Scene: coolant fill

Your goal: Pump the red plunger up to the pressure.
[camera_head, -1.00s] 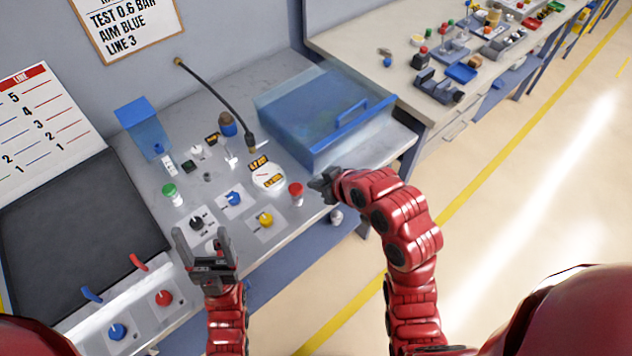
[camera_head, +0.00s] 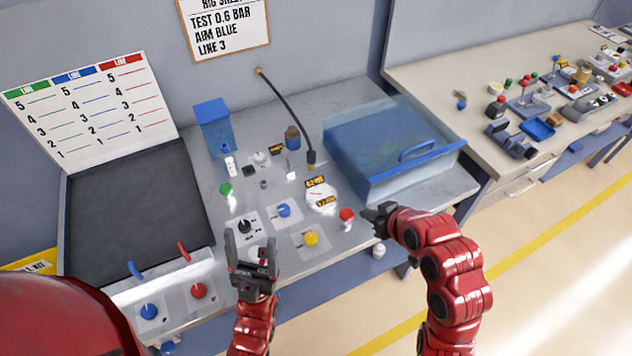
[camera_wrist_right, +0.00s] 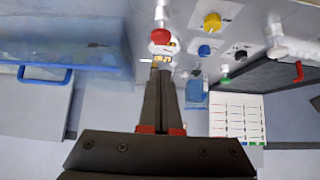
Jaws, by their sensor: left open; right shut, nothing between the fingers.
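The red plunger (camera_head: 346,215) stands upright on the grey bench near its front edge. In the right wrist view its red cap (camera_wrist_right: 161,36) shows just beyond my fingertips. The round white gauge (camera_head: 321,196) with yellow labels lies just left of the plunger; its reading is too small to tell. My right gripper (camera_head: 372,218) is shut and empty, just right of the plunger; I cannot tell whether it touches. It also shows in the right wrist view (camera_wrist_right: 166,75). My left gripper (camera_head: 250,254) is open and empty above the bench's front part.
A yellow knob (camera_head: 311,238), blue knob (camera_head: 284,210) and black knob (camera_head: 245,227) sit left of the plunger. A clear blue bin (camera_head: 395,150) stands behind. A line chart (camera_head: 90,108) stands at left.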

